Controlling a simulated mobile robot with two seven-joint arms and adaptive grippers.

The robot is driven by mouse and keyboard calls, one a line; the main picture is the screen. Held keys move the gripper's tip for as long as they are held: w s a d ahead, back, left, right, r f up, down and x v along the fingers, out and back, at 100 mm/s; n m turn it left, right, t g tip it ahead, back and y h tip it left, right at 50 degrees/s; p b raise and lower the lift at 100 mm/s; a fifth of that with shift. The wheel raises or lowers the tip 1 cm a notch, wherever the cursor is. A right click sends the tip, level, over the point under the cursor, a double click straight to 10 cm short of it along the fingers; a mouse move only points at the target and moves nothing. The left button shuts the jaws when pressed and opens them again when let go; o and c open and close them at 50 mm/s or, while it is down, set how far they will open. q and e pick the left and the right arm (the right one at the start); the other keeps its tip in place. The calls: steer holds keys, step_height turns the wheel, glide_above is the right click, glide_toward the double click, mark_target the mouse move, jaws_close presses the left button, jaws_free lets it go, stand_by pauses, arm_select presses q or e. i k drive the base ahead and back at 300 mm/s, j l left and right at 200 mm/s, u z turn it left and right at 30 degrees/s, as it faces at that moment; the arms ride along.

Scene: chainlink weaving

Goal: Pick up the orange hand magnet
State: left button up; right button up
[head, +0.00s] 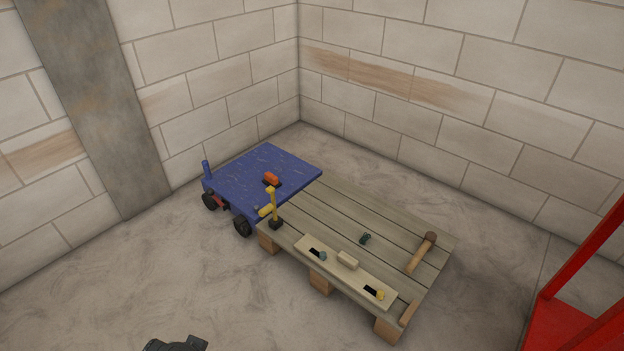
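A dark piece, which looks like part of my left gripper (177,344), just enters at the bottom edge, left of centre. It is far from the magnet, and its fingers are cut off by the frame. My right gripper is not in view.
A wooden pallet (340,207) adjoins the cart. On it are a yellow upright tool (274,205), a long pale board (345,270) with small pieces, a small dark-green item (365,238) and a mallet (422,252). A red frame (575,300) stands at right. Block walls close the corner behind; the front floor is clear.

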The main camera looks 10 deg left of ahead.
mark_target(270, 178)
steer(key=i+j+z, duration=0.15)
steer(key=z, duration=0.25)
steer(key=i+j+z, duration=0.1)
steer(key=j+z, duration=0.3)
steer(key=i+j+z, duration=0.1)
steer(key=z, duration=0.25)
steer(key=j+z, duration=0.45)
steer(key=j, duration=0.75)
